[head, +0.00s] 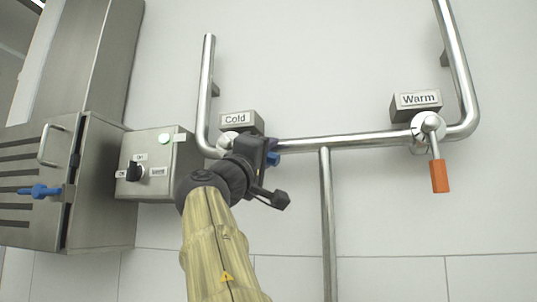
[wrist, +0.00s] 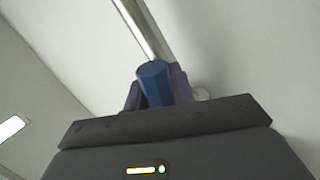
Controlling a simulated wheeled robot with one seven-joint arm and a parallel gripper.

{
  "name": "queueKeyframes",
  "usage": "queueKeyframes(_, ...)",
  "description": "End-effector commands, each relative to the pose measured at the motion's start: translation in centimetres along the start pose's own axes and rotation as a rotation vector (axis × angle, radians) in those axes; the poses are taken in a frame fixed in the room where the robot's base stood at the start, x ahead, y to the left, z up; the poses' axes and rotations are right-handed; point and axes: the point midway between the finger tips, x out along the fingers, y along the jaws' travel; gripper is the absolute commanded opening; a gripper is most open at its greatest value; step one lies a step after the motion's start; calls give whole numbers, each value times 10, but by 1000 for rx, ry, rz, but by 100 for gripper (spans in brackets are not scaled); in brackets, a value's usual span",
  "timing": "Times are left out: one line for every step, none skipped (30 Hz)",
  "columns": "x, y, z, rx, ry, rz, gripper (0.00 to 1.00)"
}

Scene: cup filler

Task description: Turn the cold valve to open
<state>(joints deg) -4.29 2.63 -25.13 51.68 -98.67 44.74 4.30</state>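The cold valve (head: 226,141) sits at the lower left bend of the steel pipe, beside the "Cold" label block (head: 243,122). Its body is partly hidden behind my gripper. My gripper looks shut on the handle. The contact itself is partly hidden.
The warm valve (head: 430,124) with an orange handle (head: 439,176) hangs downward at the right. A horizontal pipe (head: 370,141) joins both sides. A control box (head: 160,160) with a black knob and a steel cabinet (head: 40,180) stand at the left, close to my arm.

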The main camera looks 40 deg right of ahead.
Motion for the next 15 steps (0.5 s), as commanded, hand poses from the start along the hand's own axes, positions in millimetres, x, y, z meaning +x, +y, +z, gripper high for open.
queueKeyframes(0,0,-1,-1,2,1,32)
queueKeyframes(0,0,-1,-1,2,1,38)
queueKeyframes(0,0,-1,-1,2,1,46)
queueKeyframes(0,0,-1,-1,1,0,46)
queueKeyframes(0,0,-1,-1,1,0,46)
queueKeyframes(0,0,-1,0,1,0,46)
queueKeyframes(0,0,-1,0,1,0,46)
queueKeyframes(0,0,-1,0,1,0,46)
queueKeyframes(0,0,-1,0,1,0,46)
queueKeyframes(0,0,-1,0,1,0,46)
queueKeyframes(0,0,0,0,1,0,46)
queueKeyframes(-1,0,0,0,1,0,46)
queueKeyframes(-2,-1,0,1,1,0,46)
queueKeyframes(-2,-1,0,1,1,0,46)
queueKeyframes(-4,-1,0,1,1,0,46)
